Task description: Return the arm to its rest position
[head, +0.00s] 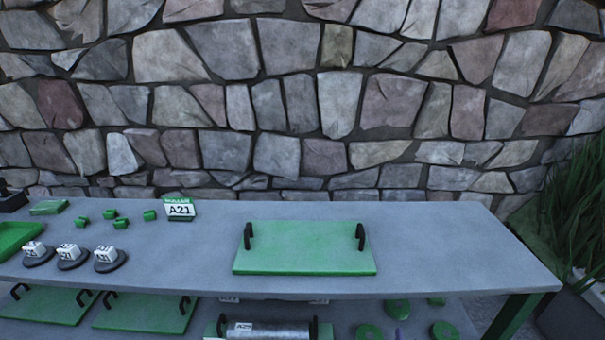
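No gripper and no arm of mine shows clearly in the head view. A green board (300,250) with two black upright handles lies on the grey table (440,235), right of its middle. A small sign (180,208) reading A21 stands at the table's back edge. On the lower shelf, a grey cylinder (270,331) with a label sits between black uprights, partly cut off by the bottom of the picture.
Several green blocks (122,223) and white labelled cubes on dark discs (71,257) stand on the left of the table. A green tray (15,237) is at the left edge. Plants (575,205) stand at the right. The table's right end is clear.

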